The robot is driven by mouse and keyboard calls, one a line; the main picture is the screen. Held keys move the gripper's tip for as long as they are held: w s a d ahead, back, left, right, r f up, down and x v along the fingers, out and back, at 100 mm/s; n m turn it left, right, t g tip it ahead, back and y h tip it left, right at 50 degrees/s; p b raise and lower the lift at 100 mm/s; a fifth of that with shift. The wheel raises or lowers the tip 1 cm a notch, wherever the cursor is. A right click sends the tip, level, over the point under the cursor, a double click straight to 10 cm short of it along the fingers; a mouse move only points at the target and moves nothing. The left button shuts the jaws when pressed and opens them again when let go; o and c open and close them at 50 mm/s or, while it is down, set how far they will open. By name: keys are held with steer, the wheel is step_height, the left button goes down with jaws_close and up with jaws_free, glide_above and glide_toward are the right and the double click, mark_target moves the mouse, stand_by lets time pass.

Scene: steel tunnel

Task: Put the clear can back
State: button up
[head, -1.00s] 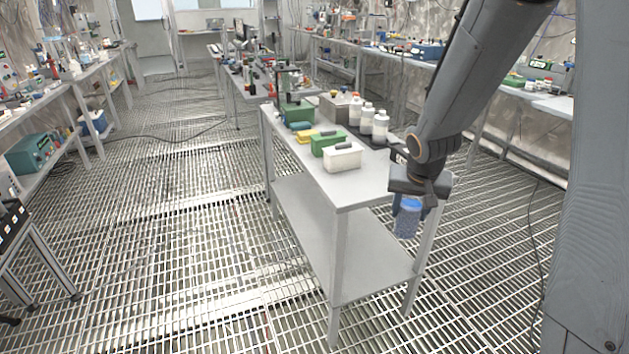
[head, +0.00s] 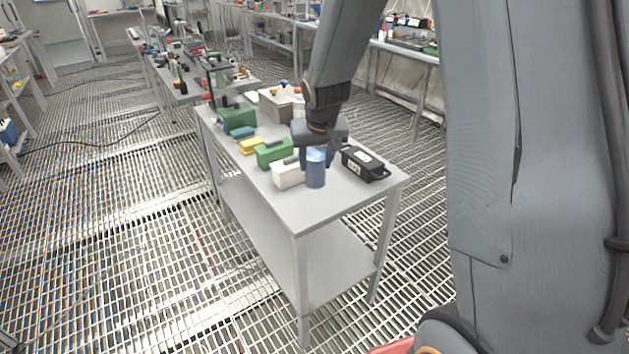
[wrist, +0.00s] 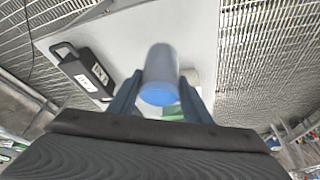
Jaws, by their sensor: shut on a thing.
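The clear can (head: 316,170), bluish and see-through with a bright blue end, is held upright in my gripper (head: 317,152). In the head view it shows in front of the near part of the grey steel table (head: 320,205). In the wrist view the can (wrist: 161,72) sits between the two fingers of my gripper (wrist: 160,95), which are shut on it. Its blue end faces the wrist camera. I cannot tell whether its bottom touches the tabletop.
A black case with a handle (head: 364,164) lies right of the can. The table's near end is bare. Another cluttered table (head: 180,90) stands behind.

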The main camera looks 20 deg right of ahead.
mark_target(315, 180)
step_height(315, 180, down, 2)
steer(key=shift+a+f, duration=0.1)
steer(key=shift+a, duration=0.05)
steer(key=shift+f, duration=1.95)
steer(key=shift+f+b, duration=0.15)
steer(key=shift+b, duration=0.15)
steer(key=o, duration=1.3)
